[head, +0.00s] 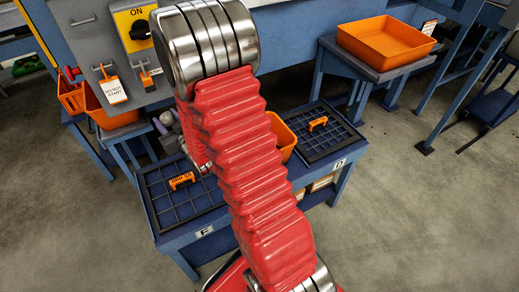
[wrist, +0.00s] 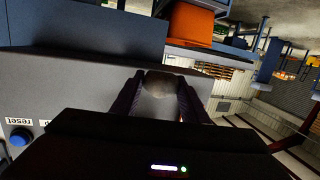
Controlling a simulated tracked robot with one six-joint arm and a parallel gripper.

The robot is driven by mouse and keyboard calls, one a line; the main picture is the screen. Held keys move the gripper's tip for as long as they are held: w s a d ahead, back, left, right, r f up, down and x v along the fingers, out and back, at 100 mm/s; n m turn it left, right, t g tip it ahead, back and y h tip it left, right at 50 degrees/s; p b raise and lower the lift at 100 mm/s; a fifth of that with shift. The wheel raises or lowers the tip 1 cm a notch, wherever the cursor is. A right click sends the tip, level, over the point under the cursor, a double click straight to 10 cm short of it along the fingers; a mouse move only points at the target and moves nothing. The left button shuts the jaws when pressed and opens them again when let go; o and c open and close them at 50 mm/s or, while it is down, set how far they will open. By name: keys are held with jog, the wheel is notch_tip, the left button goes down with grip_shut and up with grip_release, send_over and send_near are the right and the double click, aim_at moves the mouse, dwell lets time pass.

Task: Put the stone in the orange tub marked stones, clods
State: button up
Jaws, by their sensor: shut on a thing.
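My gripper (wrist: 160,92) shows in the wrist view with its two dark fingers closed on a rounded grey-brown stone (wrist: 159,84). The stone sits between the fingertips and is held clear of the surfaces around it. In the head view my red arm hides most of the gripper, and I cannot make out the stone there. A wide orange tub (head: 386,42) stands on a blue-legged stand at the upper right, with a small white label at its right side, too small to read. An orange shape (wrist: 190,22) also shows at the top of the wrist view.
A blue bench holds a dark grid tray (head: 180,197) at left, another (head: 322,131) at right, and an orange bin (head: 283,137) partly behind my arm. A blue reset button (wrist: 20,137) shows below left.

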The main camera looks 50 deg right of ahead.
jog(key=s+d+f+m+h, duration=0.1)
jog(key=s+d+f, duration=0.2)
jog(key=d, duration=0.6)
jog(key=s+d+f+m+h, duration=0.1)
jog(key=s+d+f, duration=0.3)
jog(key=d, duration=0.5)
jog(key=s+d+f+m+h, duration=0.1)
jog(key=s+d+f, duration=0.3)
jog(key=d, duration=0.5)
jog(key=shift+s+d+f+g+h, duration=0.2)
jog(key=shift+s+d+g+h, duration=0.15)
jog(key=shift+s, duration=0.8)
jog(key=shift+f, duration=3)
jog(key=o, duration=1.2)
